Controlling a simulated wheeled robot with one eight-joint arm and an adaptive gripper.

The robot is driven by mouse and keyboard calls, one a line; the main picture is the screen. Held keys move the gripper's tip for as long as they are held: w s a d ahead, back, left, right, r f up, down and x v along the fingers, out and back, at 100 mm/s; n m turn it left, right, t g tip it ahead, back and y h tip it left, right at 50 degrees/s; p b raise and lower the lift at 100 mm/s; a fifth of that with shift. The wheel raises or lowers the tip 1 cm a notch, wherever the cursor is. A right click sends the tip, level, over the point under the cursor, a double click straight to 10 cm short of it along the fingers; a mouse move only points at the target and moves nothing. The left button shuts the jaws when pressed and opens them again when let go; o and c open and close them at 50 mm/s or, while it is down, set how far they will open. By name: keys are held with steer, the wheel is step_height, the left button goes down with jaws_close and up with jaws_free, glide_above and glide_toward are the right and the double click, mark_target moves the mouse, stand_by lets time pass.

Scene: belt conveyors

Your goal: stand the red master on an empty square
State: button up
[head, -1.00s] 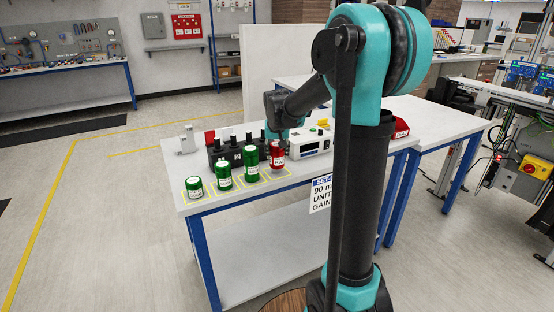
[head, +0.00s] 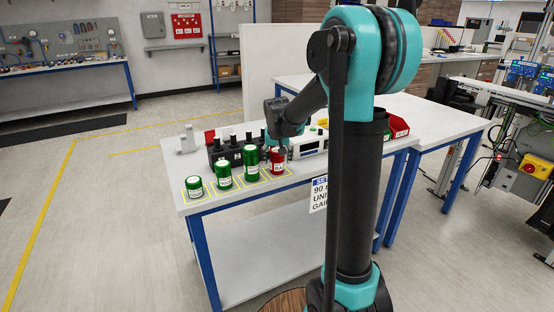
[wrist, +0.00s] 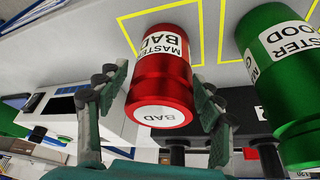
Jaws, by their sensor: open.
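The red master (head: 277,158) is a red cylinder with white labels reading "MASTER BAD". It is upright at the right end of the row, at a yellow-outlined square (head: 290,173); its top is partly hidden by my arm. In the wrist view the red master (wrist: 160,82) lies between the two fingers of my gripper (wrist: 158,88), which is open around it. I cannot tell whether either finger touches it. Three green masters stand to its left on yellow squares: one short (head: 194,187), one medium (head: 223,176) and one tall (head: 251,164).
A black block with knobs (head: 232,153) stands close behind the masters. A white instrument (head: 308,145) stands to the right, with a red bin (head: 398,127) farther right. A green master (wrist: 285,80) is close beside my right-hand finger. The table's front edge is near.

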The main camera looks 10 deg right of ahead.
steer(key=d+v, duration=0.1)
steer(key=v, duration=1.1)
steer(key=s+d+f+n, duration=0.1)
steer(key=s+f, duration=0.9)
steer(key=s, duration=0.3)
steer(key=s+d+f, duration=0.2)
steer(key=s+f, duration=0.9)
steer(key=s, duration=0.3)
steer(key=shift+s+d+f+n+y, duration=0.2)
steer(key=shift+n+y, duration=0.1)
steer(key=shift+n, duration=0.1)
